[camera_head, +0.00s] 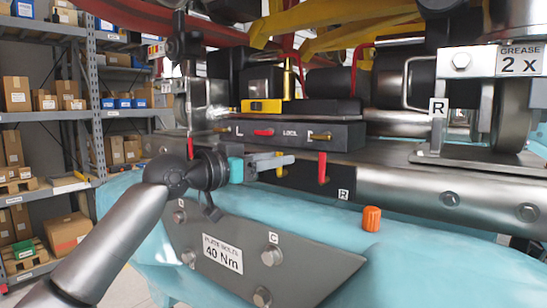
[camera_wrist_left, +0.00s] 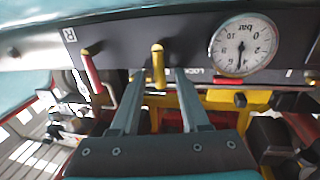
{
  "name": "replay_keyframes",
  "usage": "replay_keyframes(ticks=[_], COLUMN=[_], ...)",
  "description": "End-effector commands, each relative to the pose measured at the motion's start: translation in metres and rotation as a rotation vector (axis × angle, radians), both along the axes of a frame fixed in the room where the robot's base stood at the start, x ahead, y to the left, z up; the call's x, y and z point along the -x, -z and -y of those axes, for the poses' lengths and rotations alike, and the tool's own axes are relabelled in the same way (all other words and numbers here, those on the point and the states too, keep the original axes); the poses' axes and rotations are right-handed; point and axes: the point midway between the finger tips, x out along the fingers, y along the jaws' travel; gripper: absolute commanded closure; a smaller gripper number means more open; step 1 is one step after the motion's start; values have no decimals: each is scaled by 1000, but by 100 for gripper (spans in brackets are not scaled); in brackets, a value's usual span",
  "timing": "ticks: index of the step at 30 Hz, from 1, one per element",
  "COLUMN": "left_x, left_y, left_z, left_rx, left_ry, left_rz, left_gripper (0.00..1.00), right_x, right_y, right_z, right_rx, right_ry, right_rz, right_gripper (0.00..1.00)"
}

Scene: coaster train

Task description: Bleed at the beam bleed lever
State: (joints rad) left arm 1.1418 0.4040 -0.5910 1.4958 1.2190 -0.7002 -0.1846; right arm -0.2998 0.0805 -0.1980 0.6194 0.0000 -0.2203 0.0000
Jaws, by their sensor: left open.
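A dark beam box (camera_head: 350,136) with L and LOCK markings sits above the steel beam. A short yellow lever (camera_head: 280,166) hangs under it, and a red lever (camera_head: 323,167) hangs to its right. My left gripper (camera_head: 284,161) reaches in from the left at the yellow lever. In the left wrist view, its two open fingers (camera_wrist_left: 160,76) point at the yellow lever (camera_wrist_left: 158,66), which shows between the fingertips. The fingers look apart from it on both sides. The red lever (camera_wrist_left: 93,74) with a yellow end is left of the fingers. My right gripper is not in view.
A round pressure gauge (camera_wrist_left: 243,46) is close to the fingers' right. A plate marked 40 Nm (camera_head: 222,252) with bolts is below my arm. An orange cap (camera_head: 371,218) sits on the teal surface. Shelves with boxes (camera_head: 60,120) stand at the left.

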Motion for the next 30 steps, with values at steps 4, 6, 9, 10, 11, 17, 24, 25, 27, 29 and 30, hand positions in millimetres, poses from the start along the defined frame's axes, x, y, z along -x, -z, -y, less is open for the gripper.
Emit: replay_keyframes(ticks=[4, 6, 9, 10, 11, 17, 24, 25, 27, 29, 30], left_x=[-1, -1, 0, 0, 0, 0, 0, 0, 0, 0, 0], left_y=[0, 0, 0, 0, 0, 0, 0, 0, 0, 0, 0], left_z=[1, 1, 1, 0, 0, 0, 0, 0, 0, 0, 0], left_rx=[0, 0, 0, 0, 0, 0, -1, -1, 0, 0, 0], left_ry=[0, 0, 0, 0, 0, 0, 0, 0, 0, 0, 0], left_rz=[0, 0, 0, 0, 0, 0, -1, -1, -1, -1, -1], left_gripper=[54, 54, 61, 65, 68, 90, 100, 100, 100, 100, 100], right_x=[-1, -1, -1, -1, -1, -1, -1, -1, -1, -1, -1], right_y=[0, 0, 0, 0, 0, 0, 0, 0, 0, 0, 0], right_z=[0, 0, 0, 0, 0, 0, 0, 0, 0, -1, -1], right_rx=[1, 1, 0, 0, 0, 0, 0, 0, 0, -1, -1], right_ry=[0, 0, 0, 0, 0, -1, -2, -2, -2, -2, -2], right_rz=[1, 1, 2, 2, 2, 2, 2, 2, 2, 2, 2], right_gripper=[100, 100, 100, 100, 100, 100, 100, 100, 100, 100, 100])
